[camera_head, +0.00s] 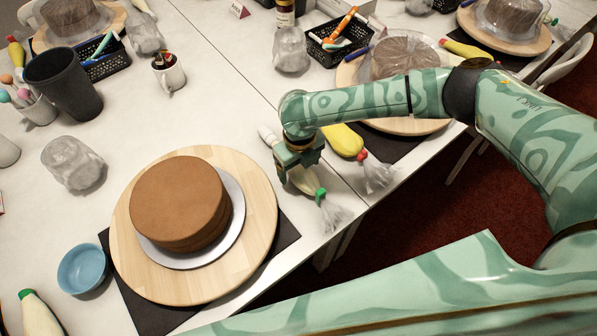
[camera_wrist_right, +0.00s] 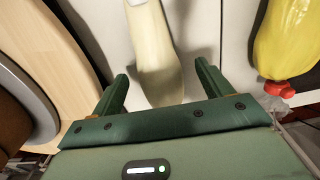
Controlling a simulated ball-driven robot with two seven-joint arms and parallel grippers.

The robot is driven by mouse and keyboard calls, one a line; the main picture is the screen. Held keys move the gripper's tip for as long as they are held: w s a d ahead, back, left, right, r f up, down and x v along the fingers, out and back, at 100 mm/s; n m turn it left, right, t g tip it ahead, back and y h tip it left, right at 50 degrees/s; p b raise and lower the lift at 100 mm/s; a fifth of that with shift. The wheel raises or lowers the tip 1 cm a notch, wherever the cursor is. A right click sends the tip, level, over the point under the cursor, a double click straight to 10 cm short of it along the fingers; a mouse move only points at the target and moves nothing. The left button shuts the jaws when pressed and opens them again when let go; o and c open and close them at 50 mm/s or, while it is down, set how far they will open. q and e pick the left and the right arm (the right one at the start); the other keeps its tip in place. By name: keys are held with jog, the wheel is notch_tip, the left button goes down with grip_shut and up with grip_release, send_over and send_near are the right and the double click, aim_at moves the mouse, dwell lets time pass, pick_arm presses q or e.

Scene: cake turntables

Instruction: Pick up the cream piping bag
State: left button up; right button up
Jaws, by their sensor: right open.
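The cream piping bag (camera_head: 304,181) lies on the white table near its front edge, right of the brown cake (camera_head: 180,203). Its white tip points up-left and a green tie closes its crinkled clear end. My right gripper (camera_head: 298,168) is over the bag and hides its middle. In the right wrist view the cream bag (camera_wrist_right: 155,50) runs between the two spread fingers of the right gripper (camera_wrist_right: 160,72). The jaws are open, and I cannot tell whether they touch the bag. My left gripper is not in view.
A yellow piping bag (camera_head: 343,140) with a red tie lies just right of the cream one. The cake's wooden turntable (camera_head: 125,225) stands close on the left. Another cream bag (camera_head: 38,314) lies at bottom left beside a blue bowl (camera_head: 83,269). The table's front edge is near.

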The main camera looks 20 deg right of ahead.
jog(key=shift+f, duration=0.6)
jog(key=shift+r, duration=0.1)
jog(key=shift+c, duration=0.2)
jog(key=c, duration=0.7)
jog(key=shift+r, duration=0.1)
